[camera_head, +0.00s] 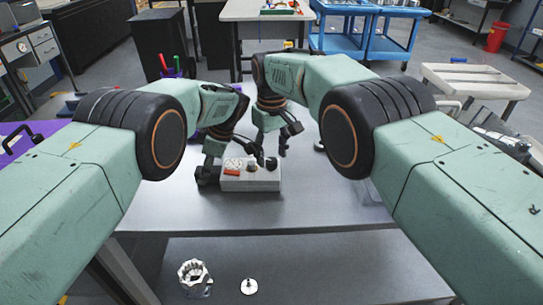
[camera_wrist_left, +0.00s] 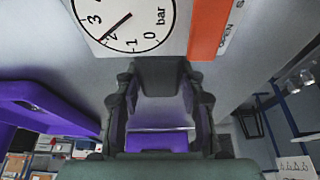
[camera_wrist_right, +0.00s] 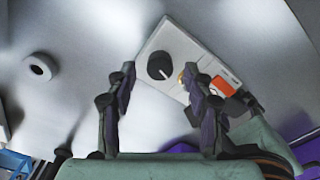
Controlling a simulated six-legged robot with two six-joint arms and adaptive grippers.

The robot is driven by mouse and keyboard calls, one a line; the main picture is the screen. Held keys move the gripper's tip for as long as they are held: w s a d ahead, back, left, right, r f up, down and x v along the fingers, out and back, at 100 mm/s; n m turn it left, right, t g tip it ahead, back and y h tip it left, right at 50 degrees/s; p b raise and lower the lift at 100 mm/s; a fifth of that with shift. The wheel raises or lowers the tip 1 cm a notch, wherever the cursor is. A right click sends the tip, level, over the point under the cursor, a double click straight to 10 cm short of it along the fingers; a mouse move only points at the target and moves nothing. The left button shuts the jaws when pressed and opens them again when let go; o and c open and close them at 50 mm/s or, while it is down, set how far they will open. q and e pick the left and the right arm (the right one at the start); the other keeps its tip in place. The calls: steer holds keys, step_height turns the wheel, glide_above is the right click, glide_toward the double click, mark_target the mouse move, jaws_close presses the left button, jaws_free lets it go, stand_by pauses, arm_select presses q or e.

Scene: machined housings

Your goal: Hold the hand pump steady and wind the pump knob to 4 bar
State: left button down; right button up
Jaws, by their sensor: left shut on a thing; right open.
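My right gripper (camera_head: 276,150) is open above the pump's right part. In the right wrist view the black pump knob (camera_wrist_right: 160,66) appears between the open fingertips (camera_wrist_right: 160,72); contact cannot be told.
A grey ring (camera_wrist_right: 40,67) lies on the table in the right wrist view. A notched metal part (camera_head: 195,278) and a white disc with a stem (camera_head: 249,287) are on the lower level in front. The table front before the pump is clear.

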step_height(320, 180, up, 7)
steer(key=shift+f, duration=0.2)
stand_by(0.6)
step_height(320, 180, up, 5)
glide_above(271, 160)
steer(key=w+d, duration=0.1)
steer(key=s+d+r+n+t+y, duration=0.1)
steer(key=s+d+r+y, duration=0.1)
steer(key=s+d+r, duration=0.1)
steer(key=a+f+n, duration=0.1)
steer(key=f, duration=0.4)
steer(key=w+a+f+n+y, duration=0.1)
steer(key=f, duration=0.4)
steer(key=a+f+n+t, duration=0.1)
steer(key=f+n, duration=0.1)
steer(key=f, duration=0.4)
steer(key=shift+w+a+y, duration=0.1)
steer(key=shift+w+y, duration=0.15)
steer(key=shift+y, duration=0.15)
steer(key=shift+c, duration=0.4)
